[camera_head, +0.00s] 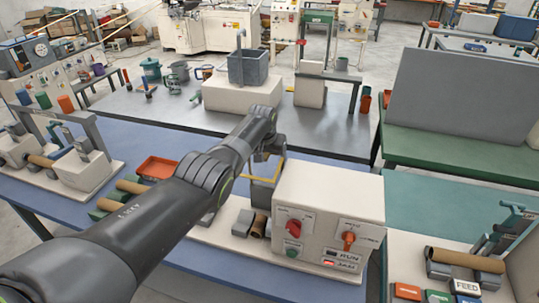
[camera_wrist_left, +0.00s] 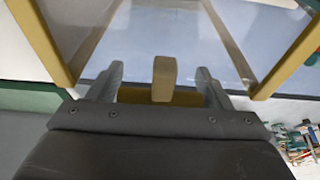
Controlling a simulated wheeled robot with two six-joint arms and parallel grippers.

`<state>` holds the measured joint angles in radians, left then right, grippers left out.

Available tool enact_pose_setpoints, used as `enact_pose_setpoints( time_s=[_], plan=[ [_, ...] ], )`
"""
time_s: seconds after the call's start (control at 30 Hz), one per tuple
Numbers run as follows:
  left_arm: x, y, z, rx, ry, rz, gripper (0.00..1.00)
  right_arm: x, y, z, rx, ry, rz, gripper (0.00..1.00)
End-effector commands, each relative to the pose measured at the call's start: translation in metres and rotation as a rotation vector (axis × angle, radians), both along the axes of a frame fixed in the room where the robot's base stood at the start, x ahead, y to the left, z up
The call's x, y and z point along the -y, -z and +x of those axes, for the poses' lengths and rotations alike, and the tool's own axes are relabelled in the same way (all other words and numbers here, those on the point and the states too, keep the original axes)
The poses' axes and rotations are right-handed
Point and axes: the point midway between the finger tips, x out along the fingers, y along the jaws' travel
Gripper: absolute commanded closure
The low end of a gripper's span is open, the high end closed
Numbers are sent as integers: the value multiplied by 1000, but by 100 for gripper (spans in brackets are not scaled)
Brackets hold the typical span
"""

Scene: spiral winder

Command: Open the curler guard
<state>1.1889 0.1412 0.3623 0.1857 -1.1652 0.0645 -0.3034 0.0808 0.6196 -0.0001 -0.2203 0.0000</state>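The curler guard shows in the head view as a yellow frame (camera_head: 262,179), partly hidden behind my left arm and beside the white control box. In the left wrist view, its yellow bars (camera_wrist_left: 40,42) flank a see-through panel. A tan block (camera_wrist_left: 163,78), apparently its handle, stands between the two fingers of my left gripper (camera_wrist_left: 158,82). The fingers are apart, with a gap on each side of the block. In the head view my left gripper (camera_head: 275,146) is over the guard, its fingertips not clear. My right gripper is in neither view.
The white control box (camera_head: 328,215) with red and orange knobs stands close right of the guard. Brown tubes (camera_head: 130,187) and an orange tray (camera_head: 157,167) lie left on the blue table.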

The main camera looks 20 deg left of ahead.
Motion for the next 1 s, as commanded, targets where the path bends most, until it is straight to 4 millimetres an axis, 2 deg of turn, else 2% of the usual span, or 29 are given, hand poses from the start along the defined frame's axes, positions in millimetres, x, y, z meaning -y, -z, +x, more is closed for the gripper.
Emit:
enact_pose_setpoints(
  time_s=[0.23,0.57,0.83,1.0],
  plan=[
    [0,-6,0,3,-1,0,27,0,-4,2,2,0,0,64],
    [-1,-33,-10,4,0,0,27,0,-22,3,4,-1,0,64],
    [-1,-58,-21,5,-1,0,27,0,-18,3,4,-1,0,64],
    [-2,-81,-30,5,0,0,27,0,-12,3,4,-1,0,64]
  ],
)
